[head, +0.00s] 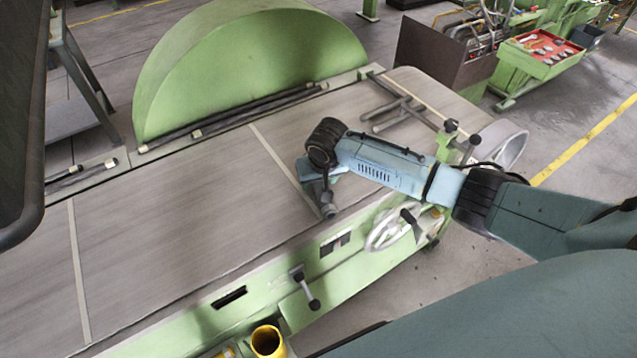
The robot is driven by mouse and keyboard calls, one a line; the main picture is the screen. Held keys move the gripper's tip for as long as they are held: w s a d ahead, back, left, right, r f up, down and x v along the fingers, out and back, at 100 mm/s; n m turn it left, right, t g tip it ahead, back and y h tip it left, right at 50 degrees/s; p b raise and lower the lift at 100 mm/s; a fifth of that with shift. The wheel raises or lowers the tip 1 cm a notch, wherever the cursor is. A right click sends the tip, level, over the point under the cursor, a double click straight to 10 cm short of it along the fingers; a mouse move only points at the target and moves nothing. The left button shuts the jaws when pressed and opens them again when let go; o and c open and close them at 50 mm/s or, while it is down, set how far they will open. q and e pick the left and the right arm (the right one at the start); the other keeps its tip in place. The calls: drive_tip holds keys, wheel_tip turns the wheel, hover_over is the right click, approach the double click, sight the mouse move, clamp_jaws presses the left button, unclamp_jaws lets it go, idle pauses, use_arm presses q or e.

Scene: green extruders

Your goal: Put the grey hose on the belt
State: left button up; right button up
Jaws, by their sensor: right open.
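The belt (170,235) is a long, flat grey surface in a light green frame, crossing the view from lower left to upper right. My right arm comes in from the right over it. My right gripper (327,207) points down over the belt near its front edge, open, with nothing seen between its fingers. Whether it touches the belt, I cannot tell. I cannot pick out a grey hose for certain. A branched grey bar (392,112) lies on the belt's far right end, beyond the gripper. My left gripper is not in view.
A large green half-round guard (245,65) stands along the belt's far side, with dark rods at its foot. A handwheel (385,232) and a lever (305,285) stick out at the front. A yellow tube (267,340) stands at the bottom. The left belt surface is clear.

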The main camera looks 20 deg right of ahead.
drive_tip(key=c, duration=1.2)
